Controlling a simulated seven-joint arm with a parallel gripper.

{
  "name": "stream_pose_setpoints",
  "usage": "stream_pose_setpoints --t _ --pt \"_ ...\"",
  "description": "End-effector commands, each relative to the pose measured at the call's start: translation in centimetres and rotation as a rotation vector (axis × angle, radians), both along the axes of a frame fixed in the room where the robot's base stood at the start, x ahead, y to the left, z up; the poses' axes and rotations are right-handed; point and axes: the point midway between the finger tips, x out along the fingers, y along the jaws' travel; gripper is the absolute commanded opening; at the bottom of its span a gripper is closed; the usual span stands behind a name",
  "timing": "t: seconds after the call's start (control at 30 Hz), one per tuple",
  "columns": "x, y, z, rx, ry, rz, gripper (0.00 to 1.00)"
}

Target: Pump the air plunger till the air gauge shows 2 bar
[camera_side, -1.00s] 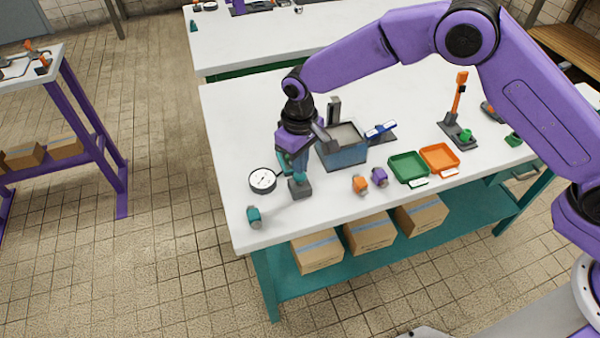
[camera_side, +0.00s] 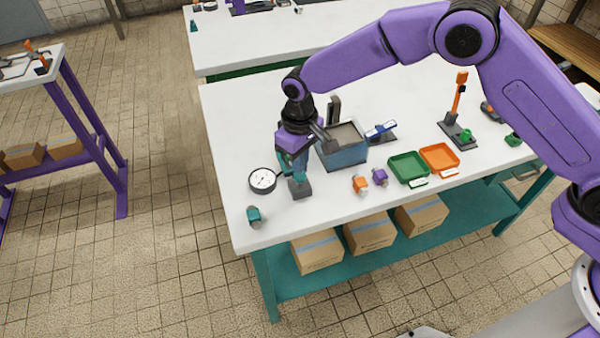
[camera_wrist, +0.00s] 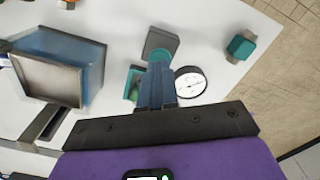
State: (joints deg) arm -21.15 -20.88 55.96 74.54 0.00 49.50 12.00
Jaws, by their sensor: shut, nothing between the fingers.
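The air pump has a square grey base (camera_side: 301,188) with a teal plunger on it, near the table's left front. In the wrist view the base (camera_wrist: 158,40) and round teal plunger top (camera_wrist: 163,54) show just beyond the fingers. My gripper (camera_side: 298,172) points down over the plunger, its fingers shut with nothing between them. In the wrist view its blue fingertips (camera_wrist: 159,66) overlap the plunger's edge; I cannot tell whether they touch. The round white air gauge (camera_side: 262,180) lies just left of the pump, and also shows in the wrist view (camera_wrist: 190,82). Its reading is too small to tell.
A blue-grey bin (camera_side: 343,156) stands close to the right of my gripper. A teal-capped fitting (camera_side: 254,216) is at the front left. Orange (camera_side: 360,184) and purple (camera_side: 380,176) fittings, then green (camera_side: 408,180) and orange (camera_side: 440,169) trays, lie to the right.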

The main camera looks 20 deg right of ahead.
Motion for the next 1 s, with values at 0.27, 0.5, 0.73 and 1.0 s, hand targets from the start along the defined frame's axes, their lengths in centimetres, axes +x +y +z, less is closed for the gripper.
stream_pose_setpoints --t 0.27,0.5,0.73,1.0 --pt "0.0 0.0 -0.4 0.000 0.000 0.000 0.00" --pt "0.0 0.0 -0.7 0.000 0.000 0.000 0.00" --pt "0.0 0.0 -1.0 0.000 0.000 0.000 0.00" --pt "0.0 0.0 -1.3 0.000 0.000 0.000 0.00"
